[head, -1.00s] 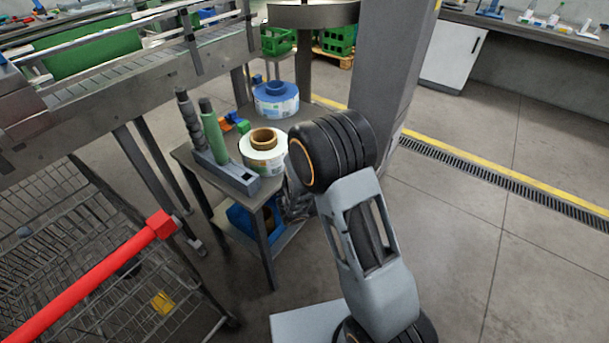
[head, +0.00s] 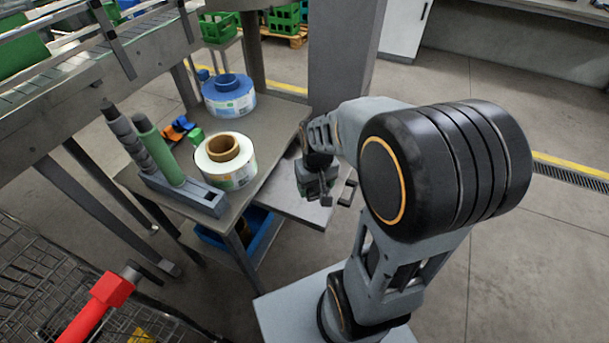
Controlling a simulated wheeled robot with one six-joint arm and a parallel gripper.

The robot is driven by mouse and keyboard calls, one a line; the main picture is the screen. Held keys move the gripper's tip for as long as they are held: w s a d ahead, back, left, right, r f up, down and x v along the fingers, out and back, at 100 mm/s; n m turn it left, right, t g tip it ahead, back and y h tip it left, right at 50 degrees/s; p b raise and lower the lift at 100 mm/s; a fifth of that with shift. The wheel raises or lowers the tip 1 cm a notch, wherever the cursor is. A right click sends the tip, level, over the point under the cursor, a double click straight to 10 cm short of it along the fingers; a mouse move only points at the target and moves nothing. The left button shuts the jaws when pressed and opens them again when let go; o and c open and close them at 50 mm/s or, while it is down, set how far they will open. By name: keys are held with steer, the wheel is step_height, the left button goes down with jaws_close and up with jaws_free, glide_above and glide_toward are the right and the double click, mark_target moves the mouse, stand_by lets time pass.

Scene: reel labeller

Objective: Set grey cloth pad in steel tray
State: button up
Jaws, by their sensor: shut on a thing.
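My gripper (head: 334,194) hangs from my arm to the right of the work table, low over a flat grey metal surface (head: 285,200) beside the table. It is shut on a small dark grey thing that I take for the grey cloth pad. The jaws and my wrist hide most of it, so its outline is not clear. The grey metal surface may be the steel tray or a lower shelf; I cannot tell which. No other tray shows clearly.
The table (head: 270,127) bears a white label reel (head: 240,172), a blue reel (head: 228,100) and a grey holder (head: 188,192) with upright rollers. A blue bin (head: 262,240) sits underneath. A wire cart (head: 40,275) stands at lower left. The floor at right is clear.

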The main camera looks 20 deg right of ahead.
steer(key=w+d+f, duration=0.1)
steer(key=w+f, duration=0.1)
steer(key=w, duration=0.1)
steer(key=w+d+f, duration=0.2)
steer(key=w+f, duration=0.1)
steer(key=w, duration=0.1)
steer(key=w+d+f, duration=0.1)
steer(key=w+f, duration=0.2)
steer(key=shift+w+d+f, duration=0.15)
steer(key=shift+d+f, duration=0.1)
steer(key=shift+d, duration=0.1)
steer(key=shift+w+d+f, duration=0.1)
steer(key=shift+w+f, duration=0.05)
steer(key=shift+f, duration=0.1)
steer(key=shift+w+f, duration=0.1)
steer(key=shift+f, duration=1.5)
steer(key=o, duration=0.8)
steer(key=shift+r, duration=0.15)
